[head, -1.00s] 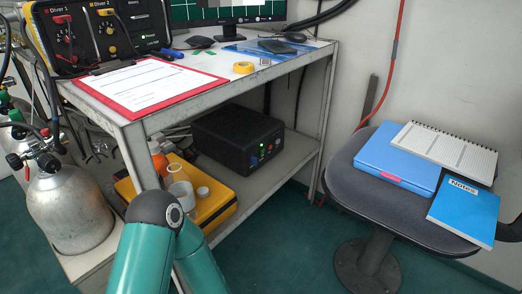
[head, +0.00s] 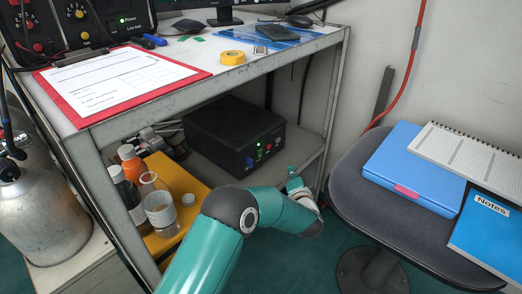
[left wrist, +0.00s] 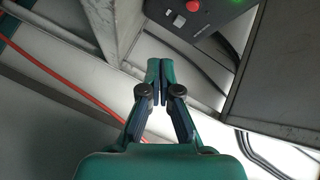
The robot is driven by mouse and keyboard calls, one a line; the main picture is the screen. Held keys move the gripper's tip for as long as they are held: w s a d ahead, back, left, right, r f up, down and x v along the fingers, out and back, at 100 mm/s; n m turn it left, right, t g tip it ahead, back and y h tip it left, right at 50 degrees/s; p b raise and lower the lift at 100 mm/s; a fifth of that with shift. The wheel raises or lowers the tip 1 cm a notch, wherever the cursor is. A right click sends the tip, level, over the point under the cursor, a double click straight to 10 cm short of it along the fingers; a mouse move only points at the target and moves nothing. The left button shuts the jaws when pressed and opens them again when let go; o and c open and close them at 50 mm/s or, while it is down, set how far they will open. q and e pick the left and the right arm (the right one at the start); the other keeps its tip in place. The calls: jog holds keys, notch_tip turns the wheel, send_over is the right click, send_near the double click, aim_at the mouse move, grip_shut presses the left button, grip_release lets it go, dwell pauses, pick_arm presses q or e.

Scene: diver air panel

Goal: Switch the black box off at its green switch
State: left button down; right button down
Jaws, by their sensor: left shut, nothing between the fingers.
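The black box (head: 228,130) sits on the lower shelf of the grey bench. Its front carries small lit green parts (head: 259,152), a blue part (head: 249,162) and a red part; I cannot tell at this size which green part is the switch. In the left wrist view the box front (left wrist: 215,18) shows at the top, with a red knob (left wrist: 193,5), a pale square part (left wrist: 178,20) and a green glow (left wrist: 238,2) at the edge. My left gripper (head: 292,172) is shut and empty, right of the box front and apart from it; its closed fingertips (left wrist: 160,62) show.
The bench's grey legs (head: 333,110) frame the shelf. A chair (head: 345,170) with a blue folder and notebooks stands at right. A red clipboard (head: 118,88) lies on the bench top.

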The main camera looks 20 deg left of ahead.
aim_at(260, 153)
pick_arm(q)
jog(key=shift+a, duration=0.4)
jog(key=shift+a, duration=0.1)
jog(key=a, duration=0.2)
jog(key=w+a+b, duration=0.1)
jog(key=a, duration=0.1)
jog(key=w+a+r, duration=0.1)
jog(key=a, duration=0.1)
jog(key=shift+w+a, duration=0.15)
jog(key=shift+a, duration=0.1)
jog(key=shift+w+a, duration=0.3)
jog(key=shift+a, duration=0.5)
dwell(0.4)
jog(key=shift+a+r, duration=0.1)
jog(key=shift+w+a+r, duration=0.1)
jog(key=shift+a+r, duration=0.05)
jog(key=shift+a, duration=0.1)
